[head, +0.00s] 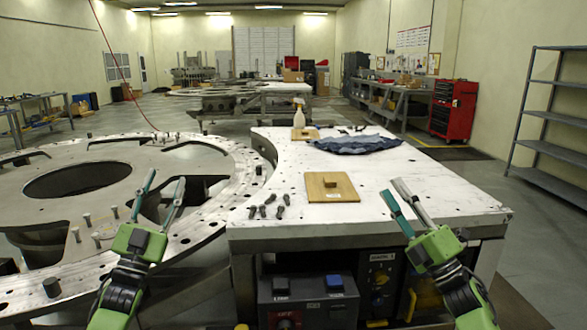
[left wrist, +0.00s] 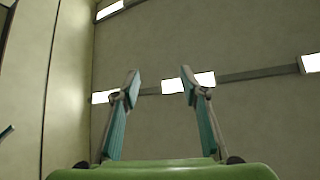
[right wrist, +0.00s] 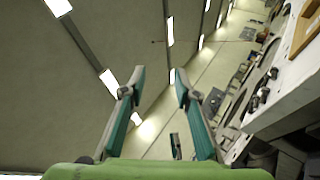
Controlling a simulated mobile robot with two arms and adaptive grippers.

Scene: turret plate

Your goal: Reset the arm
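My left gripper (head: 159,198) is raised in front of the round metal turret plate (head: 50,188) at the left of the head view. Its two fingers are apart with nothing between them, as the left wrist view also shows (left wrist: 160,88). My right gripper (head: 398,192) is raised at the front right of the white-topped table (head: 420,190). Its fingers are also apart and empty, as the right wrist view shows (right wrist: 160,88). Both grippers point upward, and neither appears to touch anything.
On the table are a wooden board with a small block (head: 332,187), several dark bolts (head: 268,205), a blue cloth (head: 357,144) and a spray bottle (head: 299,115). A control box (head: 308,300) sits below its front edge. A grey shelf (head: 550,120) stands at the right.

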